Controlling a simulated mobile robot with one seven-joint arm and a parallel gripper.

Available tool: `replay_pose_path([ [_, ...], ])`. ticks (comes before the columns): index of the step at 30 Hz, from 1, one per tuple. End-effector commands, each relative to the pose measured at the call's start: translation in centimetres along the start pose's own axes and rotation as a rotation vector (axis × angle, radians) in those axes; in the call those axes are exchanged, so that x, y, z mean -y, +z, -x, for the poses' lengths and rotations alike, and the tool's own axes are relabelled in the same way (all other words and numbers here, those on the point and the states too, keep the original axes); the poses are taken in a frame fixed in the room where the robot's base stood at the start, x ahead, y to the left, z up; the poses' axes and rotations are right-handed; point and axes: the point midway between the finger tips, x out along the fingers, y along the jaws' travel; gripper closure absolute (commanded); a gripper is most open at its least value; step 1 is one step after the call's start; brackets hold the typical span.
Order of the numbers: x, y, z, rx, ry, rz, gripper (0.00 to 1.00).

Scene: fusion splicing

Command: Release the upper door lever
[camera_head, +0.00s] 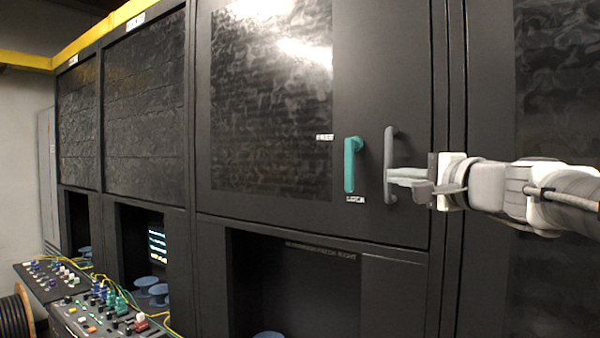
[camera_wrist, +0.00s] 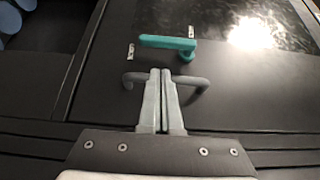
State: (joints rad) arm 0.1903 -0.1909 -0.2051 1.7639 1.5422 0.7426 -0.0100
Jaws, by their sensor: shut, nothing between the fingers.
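The teal door lever (camera_head: 350,168) is on the dark upper cabinet door (camera_head: 385,100), left of the grey pull handle (camera_head: 390,150). It hangs straight down from its pivot at the top, toward a small white label. In the wrist view the lever (camera_wrist: 165,42) lies just beyond the grey handle (camera_wrist: 195,82). My gripper (camera_head: 392,178) is shut and empty at the grey handle, right of the lever and apart from it. In the wrist view the gripper's closed fingers (camera_wrist: 160,74) cover the middle of the handle; I cannot tell whether they touch it.
A second white label (camera_head: 324,137) sits up and left of the lever. The door's glossy textured panel (camera_head: 270,100) is left of it. Below is an open recess (camera_head: 310,290). Control consoles (camera_head: 100,315) with knobs stand at the lower left, clear of my arm.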

Motion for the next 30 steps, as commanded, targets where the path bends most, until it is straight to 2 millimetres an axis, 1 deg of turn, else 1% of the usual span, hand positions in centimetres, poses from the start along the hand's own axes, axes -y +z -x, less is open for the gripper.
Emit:
replay_pose_path([
  [7, -0.1, 0.1, -0.1, 0.002, 0.002, 0.001, 1.00],
  [10, 0.0, 0.1, -0.7, 0.004, 0.002, 0.000, 1.00],
  [14, 0.0, 0.1, -2.6, 0.004, 0.005, 0.000, 1.00],
  [18, 0.0, 0.2, -5.4, 0.005, 0.005, 0.000, 1.00],
  [24, 0.0, 0.2, -8.5, 0.005, 0.004, 0.001, 1.00],
  [27, 0.0, 0.1, -9.4, 0.003, 0.003, 0.001, 1.00],
  [30, 0.0, 0.1, -9.8, 0.002, 0.002, 0.002, 1.00],
])
